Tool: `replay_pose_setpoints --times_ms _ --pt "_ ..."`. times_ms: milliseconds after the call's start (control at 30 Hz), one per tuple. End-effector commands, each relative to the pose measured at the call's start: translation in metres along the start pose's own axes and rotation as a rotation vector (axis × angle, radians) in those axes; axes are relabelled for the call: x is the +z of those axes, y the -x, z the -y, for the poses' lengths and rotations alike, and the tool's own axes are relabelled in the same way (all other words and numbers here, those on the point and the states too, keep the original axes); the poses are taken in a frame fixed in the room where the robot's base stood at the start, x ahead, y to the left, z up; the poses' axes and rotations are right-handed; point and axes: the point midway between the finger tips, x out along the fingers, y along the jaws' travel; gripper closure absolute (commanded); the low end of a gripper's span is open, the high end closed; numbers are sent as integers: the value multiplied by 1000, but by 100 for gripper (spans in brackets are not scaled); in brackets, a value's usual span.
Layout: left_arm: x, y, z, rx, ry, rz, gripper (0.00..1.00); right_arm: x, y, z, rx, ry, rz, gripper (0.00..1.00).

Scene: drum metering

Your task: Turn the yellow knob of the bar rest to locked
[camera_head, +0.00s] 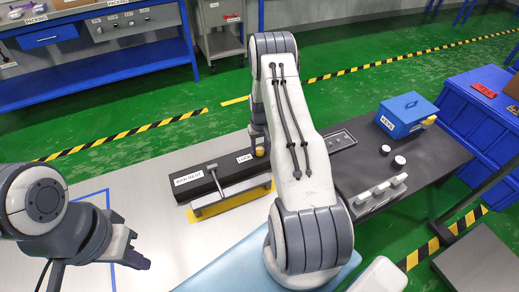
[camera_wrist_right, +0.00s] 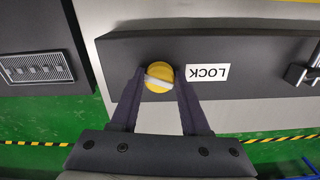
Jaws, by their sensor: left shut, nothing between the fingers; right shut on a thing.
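The bar rest (camera_head: 222,172) is a long dark block with BAR REST and LOCK labels, on the light table. Its yellow knob (camera_head: 260,151) is at the right end, next to the LOCK label. In the right wrist view the knob (camera_wrist_right: 158,77) has a pale strip across its face, slanted slightly from the label's direction. My right gripper (camera_wrist_right: 158,90) has one finger on each side of the knob and is shut on it; in the head view my arm partly hides this gripper. My left gripper (camera_head: 136,256) is shut and empty at lower left, away from the bar rest.
A metal bar (camera_head: 232,188) lies at the front of the bar rest. A blue box (camera_head: 407,115), two small round items and a grey fixture (camera_head: 378,194) stand on the dark surface at right. The light table between my left gripper and the bar rest is clear.

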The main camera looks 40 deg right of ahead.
Motion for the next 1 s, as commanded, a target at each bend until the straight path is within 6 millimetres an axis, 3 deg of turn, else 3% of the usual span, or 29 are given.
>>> replay_pose_setpoints --times_ms 500,1000 --pt "0 -6 0 0 0 0 100 -1 0 -1 0 339 -1 100" --pt "0 -7 0 0 0 0 100 -1 1 -1 0 405 -1 100"
